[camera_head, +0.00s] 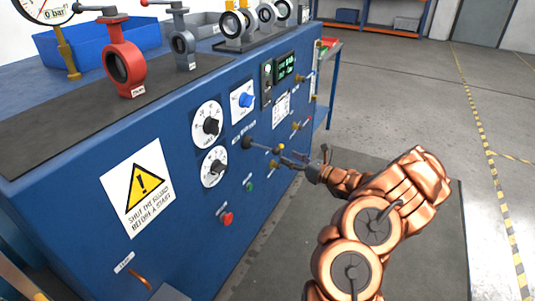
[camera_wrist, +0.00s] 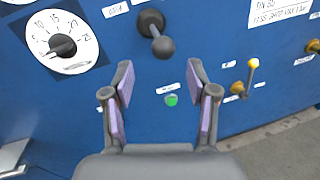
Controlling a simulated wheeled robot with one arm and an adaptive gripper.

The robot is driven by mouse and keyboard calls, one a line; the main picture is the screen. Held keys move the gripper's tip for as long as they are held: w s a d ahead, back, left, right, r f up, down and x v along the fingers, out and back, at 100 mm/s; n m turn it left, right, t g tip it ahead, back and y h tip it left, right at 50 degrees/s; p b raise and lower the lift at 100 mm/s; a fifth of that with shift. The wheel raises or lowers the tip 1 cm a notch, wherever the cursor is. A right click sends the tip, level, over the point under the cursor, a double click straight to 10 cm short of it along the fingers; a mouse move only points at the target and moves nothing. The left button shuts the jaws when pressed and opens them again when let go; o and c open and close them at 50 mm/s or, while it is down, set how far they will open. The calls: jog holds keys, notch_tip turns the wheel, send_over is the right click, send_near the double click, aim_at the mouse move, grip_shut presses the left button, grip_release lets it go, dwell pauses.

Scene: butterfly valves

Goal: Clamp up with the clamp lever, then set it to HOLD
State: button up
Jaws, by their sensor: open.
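A black lever (camera_wrist: 162,46) with a ball end sticks out of the blue panel on a round black base, just beyond my fingertips in the wrist view. It also shows in the head view (camera_head: 248,143). The labels around it are too small to read, so I cannot confirm its positions or its name. My gripper (camera_wrist: 160,75) is open and empty, its purple-padded fingers spread below the lever and apart from it. In the head view my gripper (camera_head: 294,159) is in front of the panel, to the right of the lever's base.
A green button (camera_wrist: 171,100) shows between the fingers. A yellow-knobbed lever (camera_wrist: 246,76) is to the right, and a dial (camera_wrist: 62,46) to the left. A red button (camera_head: 227,218) is lower on the panel (camera_head: 105,150). The floor (camera_head: 400,110) behind my arm is open.

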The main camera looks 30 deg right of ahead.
aim_at(279, 152)
jog(key=shift+x, duration=3.65)
jog(key=shift+d, duration=0.2)
grip_shut()
